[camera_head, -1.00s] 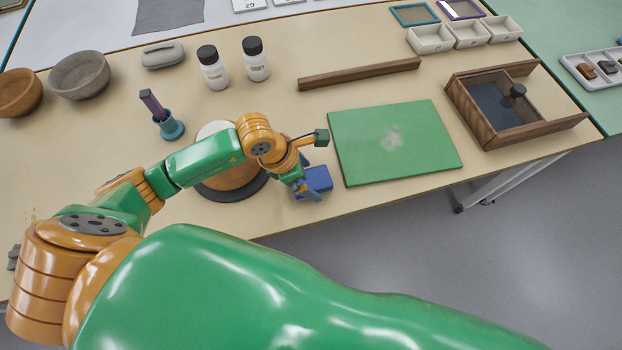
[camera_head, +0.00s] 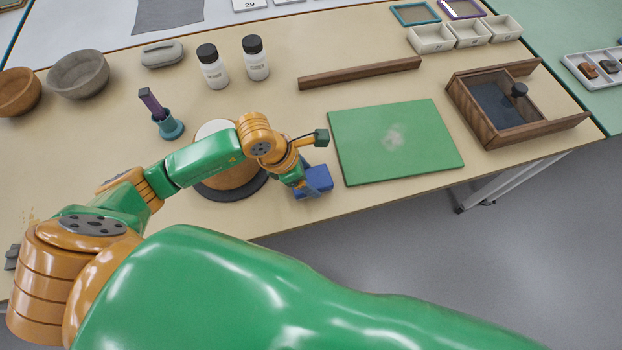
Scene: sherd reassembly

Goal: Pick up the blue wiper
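The blue wiper (camera_head: 320,179) is a small blue block on the beige table near its front edge, just left of the green board (camera_head: 395,145). My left gripper (camera_head: 303,187) is down at the wiper's left side, with its fingers against the wiper. It looks shut on the wiper, though the fingers are small and partly hidden. The wiper appears to be at table level. The green board lies flat with a pale dusty patch in its middle. My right gripper is not in view.
A round stand with a dark base (camera_head: 232,190) is close behind my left wrist. A wooden bar (camera_head: 360,73) lies behind the board, and an open wooden box (camera_head: 505,105) stands at right. Two white bottles (camera_head: 213,72), bowls (camera_head: 78,75) and a teal holder (camera_head: 170,128) stand farther back.

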